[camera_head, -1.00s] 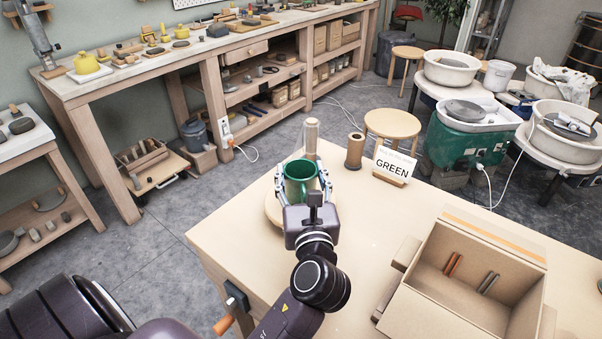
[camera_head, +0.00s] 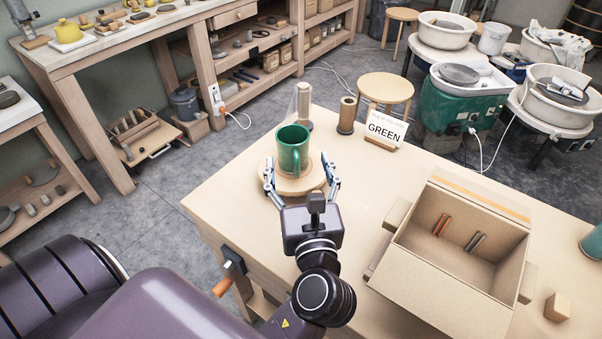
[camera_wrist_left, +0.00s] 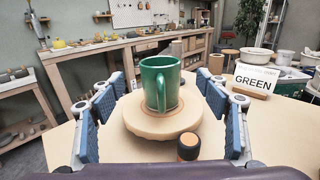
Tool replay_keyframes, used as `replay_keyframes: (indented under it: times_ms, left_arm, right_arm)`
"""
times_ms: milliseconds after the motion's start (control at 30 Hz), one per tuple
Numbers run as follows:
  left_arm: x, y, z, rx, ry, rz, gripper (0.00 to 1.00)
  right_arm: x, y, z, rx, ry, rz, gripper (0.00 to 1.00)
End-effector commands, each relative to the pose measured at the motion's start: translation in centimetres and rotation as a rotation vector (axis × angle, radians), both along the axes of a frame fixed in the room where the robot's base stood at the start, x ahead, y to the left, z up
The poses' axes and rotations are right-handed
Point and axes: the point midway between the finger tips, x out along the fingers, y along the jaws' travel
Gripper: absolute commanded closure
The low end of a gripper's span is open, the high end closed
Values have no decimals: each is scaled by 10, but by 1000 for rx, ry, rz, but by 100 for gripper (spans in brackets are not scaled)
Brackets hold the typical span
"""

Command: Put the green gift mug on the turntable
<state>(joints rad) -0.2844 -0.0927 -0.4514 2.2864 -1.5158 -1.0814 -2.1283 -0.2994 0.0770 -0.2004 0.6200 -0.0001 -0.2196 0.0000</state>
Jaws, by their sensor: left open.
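The green mug (camera_head: 292,150) stands upright on the round wooden turntable (camera_head: 301,184) near the bench's far left corner. In the left wrist view the mug (camera_wrist_left: 160,83) rests near the middle of the turntable (camera_wrist_left: 163,124), its handle facing the camera. My left gripper (camera_head: 302,184) is open, its fingers apart on both sides of the turntable's near part. The fingers do not touch the mug. The left wrist view also shows both blue-padded fingers spread wide, with the mug beyond and between them. My right gripper is not in view.
A sign reading GREEN (camera_head: 385,129) stands behind and right of the turntable, near a wooden cylinder (camera_head: 346,115). An open cardboard box (camera_head: 408,243) sits on the right of the bench (camera_head: 235,190). Another green vessel (camera_head: 592,243) is cut off at the right edge.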

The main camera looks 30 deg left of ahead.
Motion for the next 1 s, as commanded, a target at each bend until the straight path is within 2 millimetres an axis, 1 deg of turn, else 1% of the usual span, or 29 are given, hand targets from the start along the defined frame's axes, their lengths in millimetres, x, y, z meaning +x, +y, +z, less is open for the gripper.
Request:
replay_keyframes:
  times_ms: [33,100,300,833,933,1000]
  left_arm:
    - [-8,-6,0,-3,3,-1,31]
    - [-15,-13,-1,-2,4,0,31]
    - [-27,-23,0,-1,-1,1,31]
    - [-28,-23,1,0,-1,1,31]
    - [-28,-23,9,0,-1,1,31]
    - [-28,-23,22,0,-1,1,31]
  right_arm:
    - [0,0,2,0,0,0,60]
    - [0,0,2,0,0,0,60]
    - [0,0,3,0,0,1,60]
    - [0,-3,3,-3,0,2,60]
    - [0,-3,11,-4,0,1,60]
    - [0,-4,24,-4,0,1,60]
